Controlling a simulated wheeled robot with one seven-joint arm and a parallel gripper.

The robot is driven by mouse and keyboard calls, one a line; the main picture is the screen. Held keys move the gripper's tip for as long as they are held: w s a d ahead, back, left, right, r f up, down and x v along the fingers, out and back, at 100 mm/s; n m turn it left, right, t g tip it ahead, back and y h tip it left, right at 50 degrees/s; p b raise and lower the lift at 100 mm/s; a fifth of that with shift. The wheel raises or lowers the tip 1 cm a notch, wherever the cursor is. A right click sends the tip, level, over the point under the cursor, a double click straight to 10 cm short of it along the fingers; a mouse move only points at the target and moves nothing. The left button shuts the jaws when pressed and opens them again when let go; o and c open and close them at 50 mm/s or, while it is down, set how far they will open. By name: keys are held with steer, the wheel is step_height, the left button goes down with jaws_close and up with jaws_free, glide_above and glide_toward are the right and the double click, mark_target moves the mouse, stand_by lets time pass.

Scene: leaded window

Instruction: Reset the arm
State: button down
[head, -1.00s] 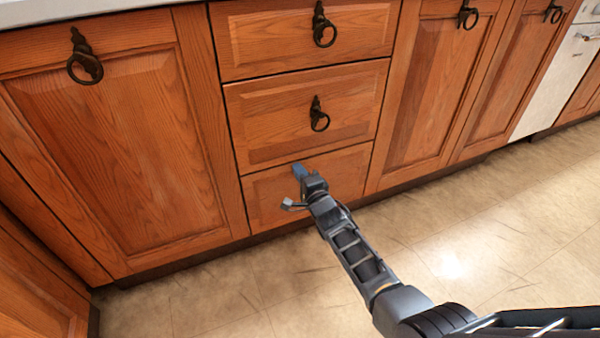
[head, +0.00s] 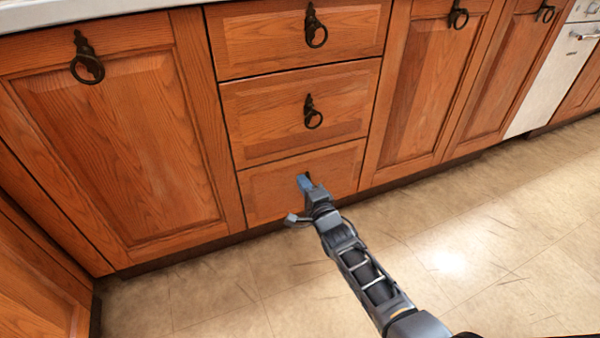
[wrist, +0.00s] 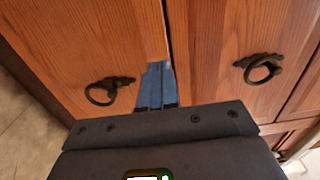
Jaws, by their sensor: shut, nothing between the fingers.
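My gripper (head: 304,182) is in front of the lowest drawer (head: 270,191) of the wooden cabinet in the head view. Its blue fingers are together with nothing between them. In the wrist view the blue fingers (wrist: 156,84) show ahead of the dark gripper body, in front of the gap between two wooden fronts, with a ring handle on either side. My arm reaches in from the lower right of the head view and covers part of the lowest drawer. Any handle on that drawer is hidden or cannot be made out.
Two closed drawers with dark ring handles (head: 313,112) are above. Closed cabinet doors stand at the left (head: 120,150) and right (head: 425,90). A white appliance (head: 545,85) is at the far right. The tiled floor (head: 490,240) is clear.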

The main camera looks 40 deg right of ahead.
steer(key=s+a+n+y+p, duration=0.1)
steer(key=s+a+n, duration=0.3)
steer(key=s, duration=0.8)
steer(key=s+a+n+y+p, duration=0.1)
steer(key=s+a+n, duration=0.3)
steer(key=s, duration=0.7)
steer(key=s+a+r+n+g+y, duration=0.1)
steer(key=s+a+r+n, duration=0.35)
steer(key=s, duration=0.45)
steer(key=s+a+r+n+g+y, duration=0.1)
steer(key=s+a+r+n, duration=0.2)
steer(key=s+r, duration=0.35)
steer(key=s+a+r+n+y, duration=0.1)
steer(key=s+a+r+n, duration=0.3)
steer(key=s+r, duration=0.6)
step_height(320, 180, up, 27)
steer(key=n+p, duration=0.1)
steer(key=p, duration=2.4)
steer(key=shift+w+d+n+g+p, duration=0.25)
steer(key=shift+d+n+g+p, duration=0.05)
steer(key=shift+d+n, duration=0.05)
